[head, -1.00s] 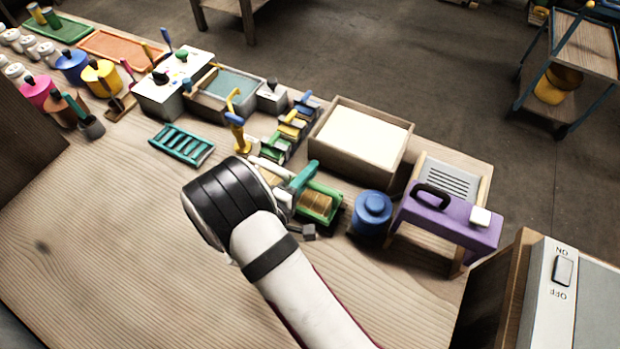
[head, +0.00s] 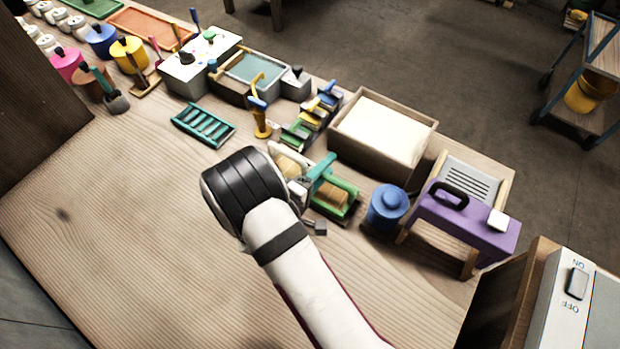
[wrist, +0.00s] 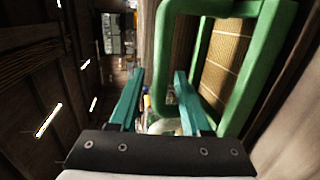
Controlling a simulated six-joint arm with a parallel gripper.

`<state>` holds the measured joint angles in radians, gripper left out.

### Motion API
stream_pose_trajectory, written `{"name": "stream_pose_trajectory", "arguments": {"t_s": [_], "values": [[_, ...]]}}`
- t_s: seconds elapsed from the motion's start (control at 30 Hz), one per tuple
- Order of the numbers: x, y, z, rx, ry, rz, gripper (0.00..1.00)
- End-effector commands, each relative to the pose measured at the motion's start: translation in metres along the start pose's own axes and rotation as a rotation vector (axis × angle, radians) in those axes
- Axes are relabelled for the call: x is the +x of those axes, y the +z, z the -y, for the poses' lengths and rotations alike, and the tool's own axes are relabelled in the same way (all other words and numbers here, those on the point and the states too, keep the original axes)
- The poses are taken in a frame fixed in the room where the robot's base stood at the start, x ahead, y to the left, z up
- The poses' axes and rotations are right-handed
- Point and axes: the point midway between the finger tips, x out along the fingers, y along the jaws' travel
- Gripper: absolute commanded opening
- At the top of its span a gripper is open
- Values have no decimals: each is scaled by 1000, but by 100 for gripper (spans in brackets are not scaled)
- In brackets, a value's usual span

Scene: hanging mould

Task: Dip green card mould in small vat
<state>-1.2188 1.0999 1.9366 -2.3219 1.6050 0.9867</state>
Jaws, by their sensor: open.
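A green-framed mould (head: 345,208) with a tan mesh lies near the right of the bench, just beyond my gripper. In the wrist view, the green frame (wrist: 242,95) fills the upper right, and its rounded green handle (wrist: 162,55) shows between and just past my fingertips. My gripper (wrist: 159,72) has teal fingers spread apart, with nothing clamped; I cannot tell if they touch the handle. In the head view my wrist partly hides the gripper (head: 308,182). A small vat (head: 257,68) with grey-blue liquid stands at the bench's back edge.
A larger wooden vat (head: 382,132) holds pale pulp. Several coloured moulds (head: 312,118) stand beside it. A blue lidded pot (head: 388,207) and a purple stand (head: 465,220) are on the right. A teal rack (head: 203,126) lies left of my wrist. The front left bench is clear.

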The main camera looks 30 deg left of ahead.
Motion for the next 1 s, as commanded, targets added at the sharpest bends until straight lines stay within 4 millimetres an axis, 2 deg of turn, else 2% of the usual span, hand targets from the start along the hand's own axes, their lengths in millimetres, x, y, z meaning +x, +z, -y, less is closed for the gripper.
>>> {"name": "stream_pose_trajectory", "arguments": {"t_s": [0.27, 0.5, 0.6, 0.73, 0.87, 0.93, 0.97, 1.0], "values": [[-61, -1, 0, -1, 0, -6, 47], [-124, -1, 0, 1, 0, -5, 47], [-141, -1, 0, 0, 0, -3, 47], [-150, 0, 0, 1, 0, 0, 47], [-147, 5, -4, 8, -5, 26, 47], [-131, 25, -22, 34, -28, 136, 47], [-121, 42, -33, 54, -48, 219, 47], [-108, 71, -52, 91, -87, 356, 47]]}}
